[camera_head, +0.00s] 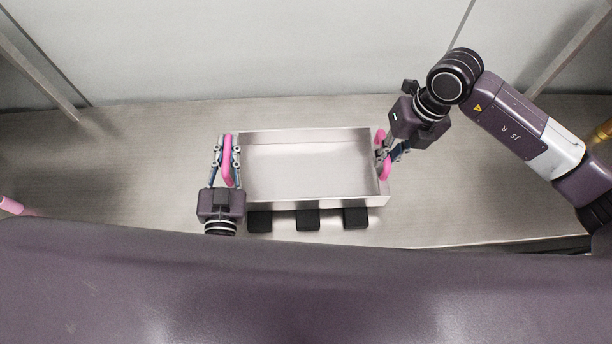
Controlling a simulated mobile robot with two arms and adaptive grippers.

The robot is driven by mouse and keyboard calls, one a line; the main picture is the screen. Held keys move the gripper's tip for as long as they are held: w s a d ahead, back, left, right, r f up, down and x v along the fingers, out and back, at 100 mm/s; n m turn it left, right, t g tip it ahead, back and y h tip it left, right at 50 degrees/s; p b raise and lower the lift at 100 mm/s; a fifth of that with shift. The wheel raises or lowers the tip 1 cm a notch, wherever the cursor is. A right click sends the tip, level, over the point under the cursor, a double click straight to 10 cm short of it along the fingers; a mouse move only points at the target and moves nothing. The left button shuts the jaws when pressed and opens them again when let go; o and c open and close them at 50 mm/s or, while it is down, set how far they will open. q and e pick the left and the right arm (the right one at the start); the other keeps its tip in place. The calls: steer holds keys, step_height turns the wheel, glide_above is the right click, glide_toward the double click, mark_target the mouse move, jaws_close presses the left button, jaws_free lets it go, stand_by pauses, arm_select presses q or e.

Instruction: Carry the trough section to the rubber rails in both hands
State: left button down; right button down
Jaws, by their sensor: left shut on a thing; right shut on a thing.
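The trough section (310,204) is a shallow metal box, open at the top, with a pink handle at each end. It is at the middle of the head view. My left gripper (226,150) is shut on the left pink handle (227,172). My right gripper (382,155) is shut on the right pink handle (386,170). The black rubber rails show as several dark blocks, such as the middle one (307,220), sticking out at the trough's near side. Whether the trough rests on them or hangs above them I cannot tell. The trough looks about level and empty.
The metal bench (490,190) is clear to the right and to the left of the trough. A pale wall (270,50) stands behind it, with slanted metal struts at both sides. A pink object (12,205) shows at the left edge, and something yellow (603,131) at the right edge.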

mark_target(226, 179)
arm_select(q)
steer(key=shift+d+f+b, duration=0.1)
steer(key=shift+f+b, duration=0.25)
steer(key=shift+f, duration=0.1)
arm_select(e)
steer(key=shift+a+f, duration=0.15)
steer(key=shift+f, duration=0.3)
arm_select(q)
steer(key=c, duration=1.9)
jaws_free()
steer(key=shift+c, duration=0.2)
arm_select(e)
steer(key=c, duration=2)
jaws_free()
steer(key=shift+r, duration=0.1)
arm_select(q)
steer(key=shift+r, duration=0.1)
arm_select(e)
steer(key=shift+o, duration=0.2)
arm_select(q)
steer(key=s, duration=0.8)
steer(key=s+d, duration=0.1)
steer(key=s, duration=0.3)
steer(key=shift+d, duration=0.1)
arm_select(e)
steer(key=shift+d+r, duration=0.2)
steer(key=shift+r, duration=0.1)
step_height(226, 179, up, 11)
steer(key=d, duration=0.2)
